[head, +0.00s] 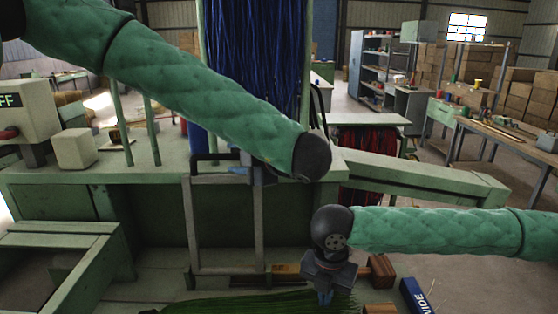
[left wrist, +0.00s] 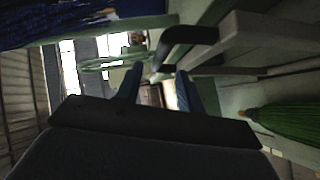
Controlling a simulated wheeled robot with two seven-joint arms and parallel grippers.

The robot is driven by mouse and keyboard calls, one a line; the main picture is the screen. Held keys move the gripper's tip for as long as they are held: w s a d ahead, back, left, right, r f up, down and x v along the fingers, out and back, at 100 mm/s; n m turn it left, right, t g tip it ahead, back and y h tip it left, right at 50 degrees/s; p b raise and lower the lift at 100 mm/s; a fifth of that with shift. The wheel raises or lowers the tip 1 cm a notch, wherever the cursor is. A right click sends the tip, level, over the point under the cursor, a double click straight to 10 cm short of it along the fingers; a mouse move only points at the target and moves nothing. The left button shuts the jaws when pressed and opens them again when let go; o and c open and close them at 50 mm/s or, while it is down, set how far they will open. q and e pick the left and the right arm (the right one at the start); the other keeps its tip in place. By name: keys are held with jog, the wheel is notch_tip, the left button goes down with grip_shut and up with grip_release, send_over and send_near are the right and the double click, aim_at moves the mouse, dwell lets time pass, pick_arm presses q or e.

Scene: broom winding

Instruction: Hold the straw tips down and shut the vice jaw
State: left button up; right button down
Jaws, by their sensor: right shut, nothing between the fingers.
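Green straw (head: 250,303) lies along the bottom edge of the head view. It also shows at the right of the left wrist view (left wrist: 287,122). My right gripper (head: 325,297) points down at the straw's right end, shut and empty; I cannot tell whether it touches the straw. A grey frame (head: 260,230), seemingly the vice jaw, stands upright behind the straw. Its black handle (left wrist: 188,36) is close ahead of my left gripper in the left wrist view. My left gripper (head: 245,173) is beside the frame's top, fingers apart and empty, partly hidden by its arm.
The green bench (head: 70,178) runs behind the frame, with a beige block (head: 76,149) on it. Blue bristles (head: 255,50) hang above. Wooden blocks (head: 381,271) and a dark blue labelled piece (head: 415,295) lie right of my right gripper. Shelves and cartons stand far behind.

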pick_arm(q)
jog(key=s+d+r+m+h, duration=0.1)
jog(key=d+r+m, duration=0.2)
jog(key=m, duration=0.8)
jog(key=s+d+r+m+h, duration=0.2)
jog(key=d+r+m, duration=0.2)
jog(key=m, duration=0.7)
jog(key=shift+s+d+r+m+g, duration=0.3)
jog(key=shift+d+g, duration=0.1)
jog(key=shift+d, duration=0.6)
